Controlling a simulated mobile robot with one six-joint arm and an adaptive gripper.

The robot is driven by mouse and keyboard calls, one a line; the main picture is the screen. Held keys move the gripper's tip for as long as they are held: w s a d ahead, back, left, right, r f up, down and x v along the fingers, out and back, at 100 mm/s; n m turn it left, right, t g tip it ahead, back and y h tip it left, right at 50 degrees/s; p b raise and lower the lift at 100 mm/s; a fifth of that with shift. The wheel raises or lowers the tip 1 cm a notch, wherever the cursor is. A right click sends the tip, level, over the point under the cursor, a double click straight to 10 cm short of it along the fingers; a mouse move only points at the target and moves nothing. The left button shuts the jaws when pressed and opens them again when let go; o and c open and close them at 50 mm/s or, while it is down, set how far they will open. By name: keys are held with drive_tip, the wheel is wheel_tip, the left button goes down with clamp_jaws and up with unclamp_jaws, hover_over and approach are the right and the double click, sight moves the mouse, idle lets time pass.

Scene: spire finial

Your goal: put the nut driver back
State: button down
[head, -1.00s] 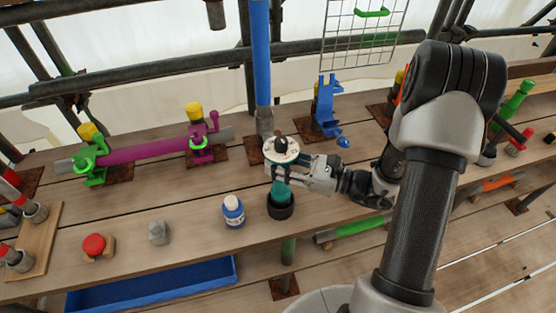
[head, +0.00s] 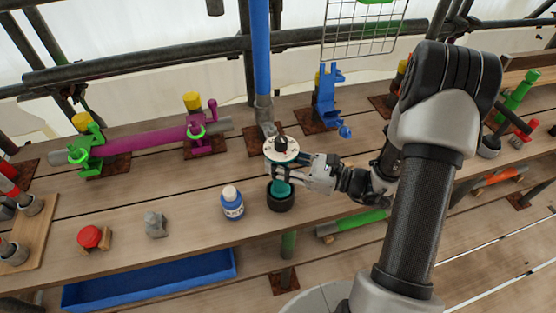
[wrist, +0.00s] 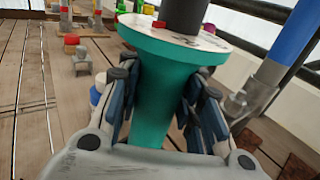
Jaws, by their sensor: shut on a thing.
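My gripper (wrist: 165,115) is shut on an upright teal piece (wrist: 160,95), which I take to be the nut driver. It has a wide white disc (wrist: 175,38) with dark marks at its top and a dark knob above. In the head view my gripper (head: 292,174) comes in from the right and grips below the disc. The lower teal end (head: 281,189) shows at the mouth of a black round cup (head: 281,203) on the bench. I cannot tell how deep it is or whether it touches the cup.
A blue bottle with a white cap (head: 232,204) stands close left of the cup. A grey fitting (head: 155,225) and a red knob piece (head: 92,238) are further left. A blue upright pole (head: 261,60) and a blue bracket (head: 326,100) stand behind. A blue tray (head: 150,280) lies below.

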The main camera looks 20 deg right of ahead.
drive_tip(key=shift+r, duration=0.1)
drive_tip(key=c, duration=1)
unclamp_jaws()
drive_tip(key=shift+c, duration=0.2)
drive_tip(key=shift+o, duration=0.3)
drive_tip(key=o, duration=0.5)
drive_tip(key=shift+o, duration=0.2)
drive_tip(key=shift+f, duration=0.35)
drive_tip(key=shift+f+b, duration=0.3)
drive_tip(key=shift+b, duration=0.1)
drive_tip(key=shift+s+d, duration=0.1)
drive_tip(key=v, duration=0.8)
drive_tip(key=shift+s+d+p, duration=0.2)
drive_tip(key=shift+d+p, duration=0.1)
drive_tip(key=shift+p, duration=0.05)
